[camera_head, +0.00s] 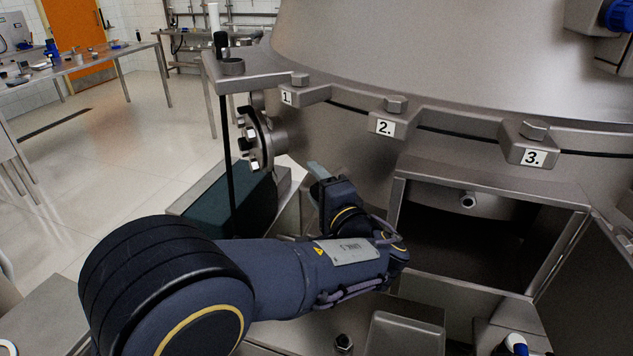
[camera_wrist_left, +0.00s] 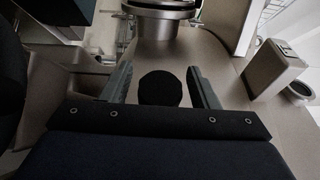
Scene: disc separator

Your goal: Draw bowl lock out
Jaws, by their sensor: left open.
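My left gripper (camera_head: 318,170) is beside the steel separator housing, below the label 1 lug and left of the open compartment. In the left wrist view its two grey fingers (camera_wrist_left: 162,75) are apart. A round black knob (camera_wrist_left: 160,89) shows between them and may be the bowl lock's end. I cannot tell whether a finger touches it; nothing is visibly clamped. In the head view the gripper and arm hide this knob. My right gripper is in neither view.
The separator housing (camera_head: 350,150) fills the right side, with lugs labelled 1, 2 and 3 along its rim. A bolted flange (camera_head: 258,138) sticks out just above left of the gripper. An open rectangular compartment (camera_head: 475,238) is at right. Tables stand at far left.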

